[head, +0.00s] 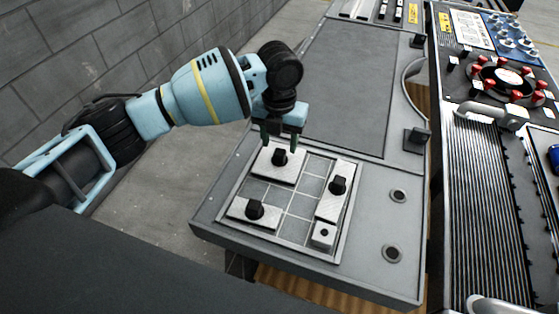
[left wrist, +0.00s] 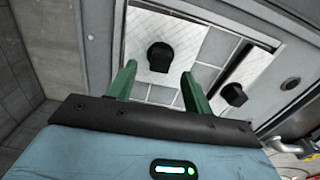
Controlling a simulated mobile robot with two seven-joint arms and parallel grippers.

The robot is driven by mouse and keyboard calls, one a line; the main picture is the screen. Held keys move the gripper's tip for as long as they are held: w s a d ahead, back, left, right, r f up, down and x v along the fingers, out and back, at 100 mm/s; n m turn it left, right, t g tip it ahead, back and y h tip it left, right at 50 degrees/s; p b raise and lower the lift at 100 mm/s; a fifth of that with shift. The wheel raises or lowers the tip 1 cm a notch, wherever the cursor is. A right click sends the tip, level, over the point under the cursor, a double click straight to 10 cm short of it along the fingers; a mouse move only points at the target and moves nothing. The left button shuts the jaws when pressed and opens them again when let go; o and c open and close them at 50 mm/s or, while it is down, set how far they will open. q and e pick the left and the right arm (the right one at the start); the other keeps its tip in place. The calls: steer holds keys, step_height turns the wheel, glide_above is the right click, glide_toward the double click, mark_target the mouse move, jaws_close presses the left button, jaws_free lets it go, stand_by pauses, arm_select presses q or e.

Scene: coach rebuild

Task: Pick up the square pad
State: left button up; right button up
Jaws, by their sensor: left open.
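A large, roughly square white pad (head: 265,168) with an upright black knob (head: 280,157) lies at the far side of a shallow gridded tray (head: 290,248). My left gripper (head: 279,142) is open and points down over this pad. In the left wrist view the knob (left wrist: 159,57) shows just beyond the open, empty fingers (left wrist: 158,71), roughly centred between them, with the pad (left wrist: 185,40) around it. I cannot tell whether the fingertips are level with the knob. My right gripper is not in view.
The tray also holds a long pad (head: 329,207) at right, a wide pad (head: 240,208) at near left, and a small square block (head: 323,235) at near right. Bare cells lie between them. A red-knobbed wheel (head: 505,82) and ribbed panel stand to the right.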

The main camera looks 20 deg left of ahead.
mark_target(279, 152)
arm_select(q)
step_height(279, 152, down, 3)
steer(key=shift+f, duration=0.15)
steer(key=c, duration=1.1)
